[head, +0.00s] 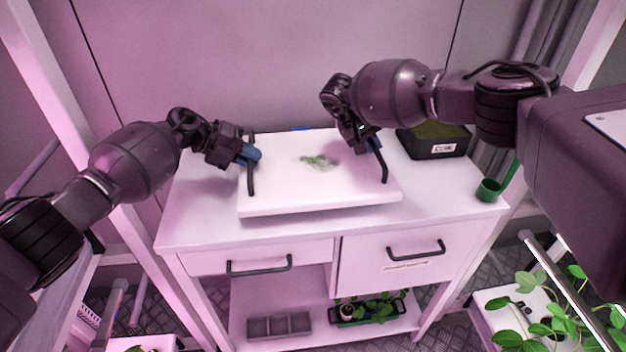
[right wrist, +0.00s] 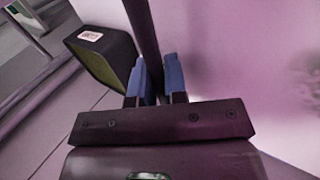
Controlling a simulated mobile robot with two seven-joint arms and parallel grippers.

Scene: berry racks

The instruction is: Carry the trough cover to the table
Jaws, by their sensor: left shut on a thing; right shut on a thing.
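The trough cover (head: 310,192) is a flat white board with a dark bar handle on its left and right sides. It lies level over the white table (head: 210,225); I cannot tell whether it touches the top. My left gripper (head: 251,155) has blue fingertips and is shut on the left handle. My right gripper (head: 374,144) is shut on the right handle; in the right wrist view its blue fingers (right wrist: 160,80) are on both sides of the dark bar (right wrist: 142,30). A small green leafy patch (head: 318,161) shows on the cover.
A black box (head: 435,148) with a white label stands at the table's back right, close to the cover. A green scoop (head: 489,189) is at the right edge. Two drawers with dark handles (head: 259,269) are below. Leafy plants (head: 540,315) stand at lower right.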

